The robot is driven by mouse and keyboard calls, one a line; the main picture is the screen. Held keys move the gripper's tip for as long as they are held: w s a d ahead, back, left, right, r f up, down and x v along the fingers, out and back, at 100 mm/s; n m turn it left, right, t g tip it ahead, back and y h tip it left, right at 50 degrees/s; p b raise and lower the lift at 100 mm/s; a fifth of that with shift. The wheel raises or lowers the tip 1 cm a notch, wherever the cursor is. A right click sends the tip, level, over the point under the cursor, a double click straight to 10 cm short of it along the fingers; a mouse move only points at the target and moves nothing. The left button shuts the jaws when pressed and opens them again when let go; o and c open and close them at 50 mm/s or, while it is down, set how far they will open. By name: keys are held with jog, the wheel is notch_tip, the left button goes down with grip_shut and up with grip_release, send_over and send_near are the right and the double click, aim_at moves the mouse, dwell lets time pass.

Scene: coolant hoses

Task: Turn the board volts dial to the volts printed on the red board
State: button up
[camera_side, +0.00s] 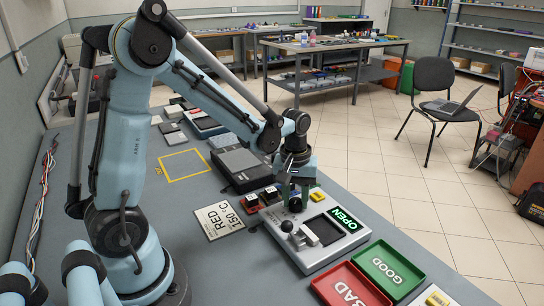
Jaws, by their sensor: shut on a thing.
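My gripper (295,197) points down over the back left part of a grey device (318,260) on the bench. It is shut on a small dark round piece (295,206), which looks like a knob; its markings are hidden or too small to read. The device has a dark window (325,229), a white block, another dark knob (287,226) at its left edge and a green lit "OPEN" sign (344,218). A white card (219,219) reading "RED 150 C" lies left of the device. I cannot make out a red board with printed volts.
Small red-and-black blocks (252,202) and a yellow block (318,195) stand behind the device. A red "BAD" tray (350,287) and a green "GOOD" tray (389,267) lie in front. A black instrument (239,169) and a yellow taped square (184,164) are farther back.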

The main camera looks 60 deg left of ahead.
jog(key=m, duration=0.5)
jog(key=shift+w, duration=0.1)
jog(key=m, duration=0.9)
jog(key=shift+d+g, duration=0.1)
jog(key=shift+g, duration=0.2)
jog(key=shift+m, duration=2.2)
jog(key=o, duration=1)
jog(key=shift+o, duration=0.2)
